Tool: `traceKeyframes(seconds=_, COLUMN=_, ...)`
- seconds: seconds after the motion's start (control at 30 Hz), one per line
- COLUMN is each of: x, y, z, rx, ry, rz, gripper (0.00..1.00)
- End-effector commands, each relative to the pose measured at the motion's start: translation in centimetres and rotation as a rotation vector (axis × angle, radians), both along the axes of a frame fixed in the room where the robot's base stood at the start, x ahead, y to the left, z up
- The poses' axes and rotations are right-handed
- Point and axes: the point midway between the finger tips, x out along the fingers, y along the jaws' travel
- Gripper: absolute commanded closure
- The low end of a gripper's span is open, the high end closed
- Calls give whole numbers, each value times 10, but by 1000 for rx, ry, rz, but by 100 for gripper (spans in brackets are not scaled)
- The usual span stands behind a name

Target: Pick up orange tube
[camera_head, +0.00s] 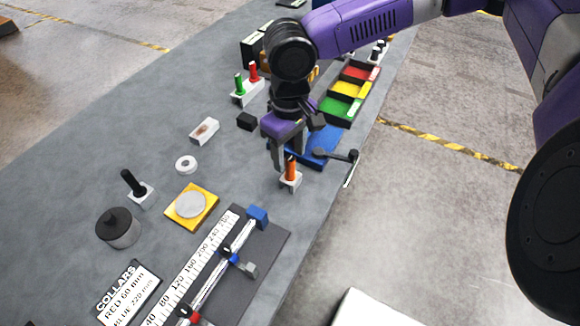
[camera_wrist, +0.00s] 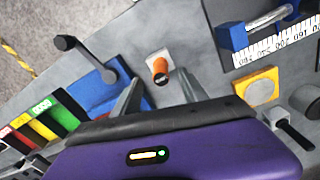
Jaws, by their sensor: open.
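The orange tube (camera_head: 290,168) stands upright on a small white base on the grey table, near the table's right edge. In the wrist view the orange tube (camera_wrist: 160,68) shows from above, beyond the fingertips and between their lines. My gripper (camera_head: 289,160) is open and points down at the tube. In the wrist view my gripper (camera_wrist: 160,82) has its two grey fingers spread with nothing between them. I cannot tell whether a finger touches the tube.
A blue plate with a black lever (camera_head: 338,155) lies close right of the tube. A ruler board with a rod (camera_head: 265,255) lies in front. Sorting trays (camera_head: 350,90) and a holder with green and red pegs (camera_head: 247,88) stand behind. Bare table lies left of the tube.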

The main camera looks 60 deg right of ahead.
Motion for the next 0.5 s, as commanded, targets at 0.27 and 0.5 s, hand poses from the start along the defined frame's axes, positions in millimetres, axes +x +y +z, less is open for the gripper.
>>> traceKeyframes(seconds=0.27, x=-5, y=4, z=-37, rx=1, ry=0, rz=2, gripper=49)
traceKeyframes(seconds=0.5, x=-5, y=4, z=-47, rx=1, ry=-2, rz=1, gripper=49)
